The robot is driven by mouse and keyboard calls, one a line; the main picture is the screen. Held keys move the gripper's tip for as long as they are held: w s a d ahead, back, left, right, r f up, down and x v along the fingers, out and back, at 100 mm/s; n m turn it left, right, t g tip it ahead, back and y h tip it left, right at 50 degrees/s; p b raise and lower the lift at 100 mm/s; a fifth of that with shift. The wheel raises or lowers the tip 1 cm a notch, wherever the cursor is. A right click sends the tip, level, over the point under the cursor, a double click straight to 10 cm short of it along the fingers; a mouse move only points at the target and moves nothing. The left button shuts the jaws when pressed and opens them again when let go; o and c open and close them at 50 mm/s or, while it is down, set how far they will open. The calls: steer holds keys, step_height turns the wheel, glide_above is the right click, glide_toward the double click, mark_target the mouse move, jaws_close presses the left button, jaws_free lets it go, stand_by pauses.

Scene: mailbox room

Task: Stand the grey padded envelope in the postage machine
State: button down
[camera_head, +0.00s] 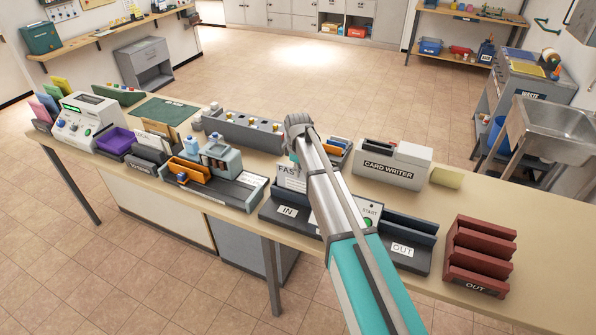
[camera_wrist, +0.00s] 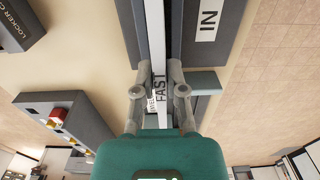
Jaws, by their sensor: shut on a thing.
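The postage machine is the dark grey unit at the front of the bench, with an IN end (camera_head: 268,210), a START button and an OUT end (camera_head: 430,238). My arm covers its middle. A pale grey envelope (camera_head: 288,180) with FAST lettering stands upright at the IN end. My gripper is shut on the envelope; in the wrist view its fingers (camera_wrist: 160,90) pinch the envelope from both sides. There the envelope (camera_wrist: 155,20) runs as a thin strip beside the dark IN wall (camera_wrist: 215,40). I cannot tell whether its lower edge touches the machine's floor.
A card writer (camera_head: 395,163) stands behind the machine, and a red-brown OUT rack (camera_head: 478,257) stands to its right. A stamping-like unit with an orange piece (camera_head: 195,183) is on the left. The bench's right end (camera_head: 550,240) is clear.

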steer(key=shift+f+b, duration=1.4)
steer(key=shift+f, duration=0.05)
steer(key=c, duration=0.6)
jaws_free()
steer(key=shift+r, duration=0.2)
steer(key=shift+r+p, duration=3.35)
steer(key=shift+p, duration=0.2)
steer(key=s+d+m, duration=0.2)
steer(key=s+d, duration=0.2)
steer(key=s+d+f+m+b, duration=0.1)
steer(key=s+d+m, duration=0.1)
steer(key=s+d, duration=0.3)
steer(key=s+d+m, duration=0.3)
steer(key=s+d, duration=0.1)
steer(key=d, duration=0.1)
steer(key=shift+s+f, duration=0.15)
steer(key=shift+f, duration=0.1)
steer(key=s+d+m, duration=0.2)
steer(key=s+d, duration=0.1)
steer(key=s, duration=0.1)
steer(key=s+d+m+b, duration=0.1)
steer(key=s+d+m, duration=0.1)
steer(key=s+d, duration=0.1)
steer(key=s+d+f+m, duration=0.1)
steer(key=s+d+m, duration=0.2)
steer(key=s, duration=0.2)
steer(key=shift+s, duration=0.3)
